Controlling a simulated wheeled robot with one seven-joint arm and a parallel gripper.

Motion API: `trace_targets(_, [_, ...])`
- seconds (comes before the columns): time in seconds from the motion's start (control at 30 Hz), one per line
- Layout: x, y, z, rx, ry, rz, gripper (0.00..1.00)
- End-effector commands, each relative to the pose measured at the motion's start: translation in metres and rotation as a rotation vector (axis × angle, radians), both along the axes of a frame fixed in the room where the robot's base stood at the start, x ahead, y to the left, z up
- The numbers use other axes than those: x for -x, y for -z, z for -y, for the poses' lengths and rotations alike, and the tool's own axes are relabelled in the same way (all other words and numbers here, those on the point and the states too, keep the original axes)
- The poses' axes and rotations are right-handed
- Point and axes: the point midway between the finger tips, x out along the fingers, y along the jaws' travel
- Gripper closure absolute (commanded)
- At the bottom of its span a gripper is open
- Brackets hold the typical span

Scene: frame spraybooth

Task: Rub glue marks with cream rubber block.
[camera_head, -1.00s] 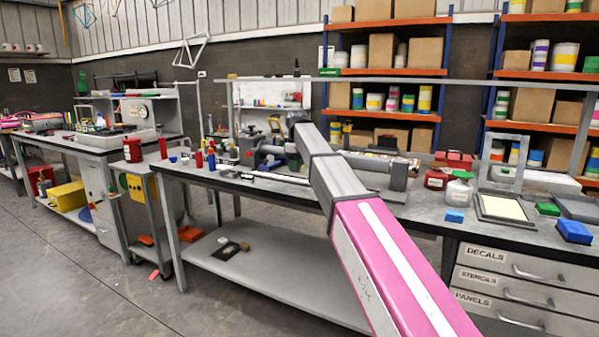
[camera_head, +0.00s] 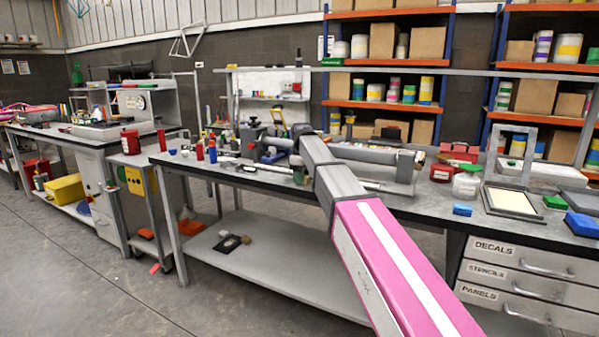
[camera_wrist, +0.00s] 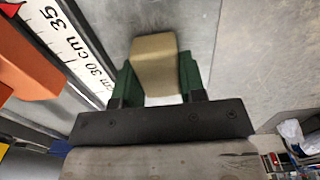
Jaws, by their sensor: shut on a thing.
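The cream rubber block (camera_wrist: 155,62) is between the green fingers of my gripper (camera_wrist: 157,80) in the wrist view, and the gripper is shut on it. The block's far end sticks out past the fingertips, over a plain grey surface (camera_wrist: 225,60). I cannot tell whether it touches that surface. In the head view a grey frame tube (camera_head: 372,157) lies in a holder on the bench, beside my arm. My arm covers part of the bench there. I cannot make out any glue marks in either view.
A ruler (camera_wrist: 75,50) and an orange object (camera_wrist: 25,60) lie left of the fingers in the wrist view. Red bottles (camera_head: 200,151), a white-lidded jar (camera_head: 466,186), a blue block (camera_head: 462,210) and a screen frame (camera_head: 510,201) stand on the bench (camera_head: 420,208).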

Motion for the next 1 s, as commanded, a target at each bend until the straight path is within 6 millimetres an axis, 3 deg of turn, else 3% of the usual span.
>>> trace_targets(0.47, [0.025, 0.002, 0.028, 0.001, -0.013, 0.0, 0.92])
trace_targets(0.9, [-0.002, 0.004, 0.0, 0.0, -0.002, 0.0, 0.92])
trace_targets(1.0, [-0.004, -0.011, -0.002, 0.0, 0.0, 0.002, 0.92])
